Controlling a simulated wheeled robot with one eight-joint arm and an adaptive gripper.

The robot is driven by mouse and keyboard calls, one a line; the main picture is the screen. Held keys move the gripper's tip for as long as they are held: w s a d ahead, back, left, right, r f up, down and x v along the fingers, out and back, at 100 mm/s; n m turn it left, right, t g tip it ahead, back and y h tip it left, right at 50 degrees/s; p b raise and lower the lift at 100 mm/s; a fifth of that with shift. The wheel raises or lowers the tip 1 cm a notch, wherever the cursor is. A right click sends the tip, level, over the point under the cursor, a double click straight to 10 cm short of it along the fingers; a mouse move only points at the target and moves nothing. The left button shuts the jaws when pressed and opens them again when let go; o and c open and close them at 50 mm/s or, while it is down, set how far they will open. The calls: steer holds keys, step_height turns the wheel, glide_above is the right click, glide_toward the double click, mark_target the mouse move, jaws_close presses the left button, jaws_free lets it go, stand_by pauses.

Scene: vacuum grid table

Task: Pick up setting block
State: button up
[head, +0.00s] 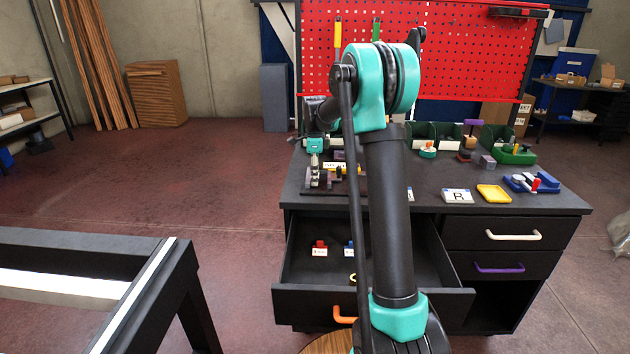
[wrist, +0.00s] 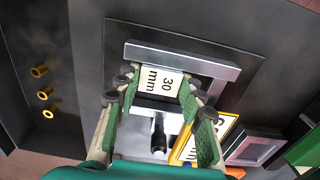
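A block with a white face marked "30 mm" (wrist: 162,86) lies between two grey metal bars (wrist: 185,58) of a vise-like fixture in the wrist view. My gripper (wrist: 158,92) has green fingers spread on either side of this block, with gaps to both sides of its label. It looks open and empty. In the head view my gripper (head: 314,172) is low over the left part of the desk top, and the block is too small or hidden to make out there. A yellow-edged plate (wrist: 187,150) with partly hidden lettering lies beside the right finger.
The desk top (head: 420,178) also bears a white "R" plate (head: 457,196), a yellow tray (head: 494,193) and a blue fixture (head: 530,183). A grey square frame (wrist: 255,147) is close right of my gripper. The top drawer (head: 300,265) is open with small parts inside.

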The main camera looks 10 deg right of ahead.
jaws_close()
